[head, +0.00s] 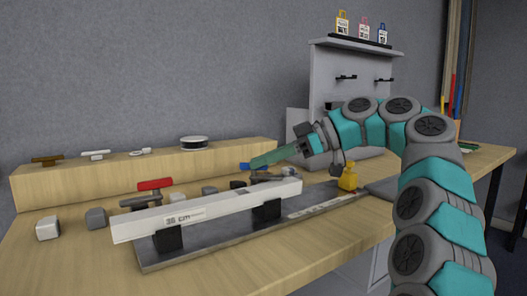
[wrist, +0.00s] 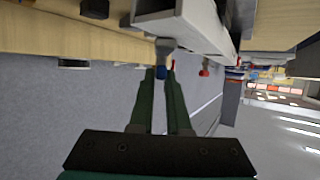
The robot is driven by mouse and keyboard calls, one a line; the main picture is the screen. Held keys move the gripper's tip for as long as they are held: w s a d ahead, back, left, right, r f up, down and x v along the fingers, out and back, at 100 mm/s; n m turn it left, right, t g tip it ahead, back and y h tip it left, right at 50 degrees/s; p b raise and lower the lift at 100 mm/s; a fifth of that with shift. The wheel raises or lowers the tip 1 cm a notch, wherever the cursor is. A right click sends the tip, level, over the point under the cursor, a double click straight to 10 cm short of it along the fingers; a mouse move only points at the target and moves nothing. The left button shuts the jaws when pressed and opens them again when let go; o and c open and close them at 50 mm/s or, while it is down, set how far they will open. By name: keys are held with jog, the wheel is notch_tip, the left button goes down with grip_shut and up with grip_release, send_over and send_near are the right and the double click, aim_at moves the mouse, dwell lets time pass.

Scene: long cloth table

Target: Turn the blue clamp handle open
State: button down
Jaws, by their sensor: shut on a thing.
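The blue clamp handle (head: 245,166) shows as a small blue end at the tip of my gripper (head: 255,163), just behind the white beam. In the wrist view the blue handle (wrist: 161,73) sits between the two green fingertips of my gripper (wrist: 163,74), with a grey stem beyond it. My gripper is shut on the handle, reaching in from the right. The fingers hide most of the handle, and its exact angle is hard to tell. The dark clamp body (head: 262,177) shows partly behind the beam's top edge.
The white beam (head: 210,209), labelled 36 cm, rests on black blocks over a grey base plate (head: 205,246). A red-handled clamp (head: 155,184) stands left of my gripper. A yellow object (head: 348,178) stands to the right. A wooden ledge (head: 100,178) runs behind. Loose grey blocks lie at left.

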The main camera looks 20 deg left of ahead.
jog(key=c, duration=0.9)
grip_release()
jog(key=shift+d+r, duration=0.1)
jog(key=shift+p+v, duration=0.7)
jog(key=shift+v, duration=1.9)
jog(key=shift+w+d+r, duration=0.3)
jog(key=shift+d, duration=0.25)
jog(key=shift+d+r, duration=0.1)
jog(key=shift+d, duration=0.3)
jog(key=shift+o, duration=0.3)
jog(key=shift+d, duration=0.1)
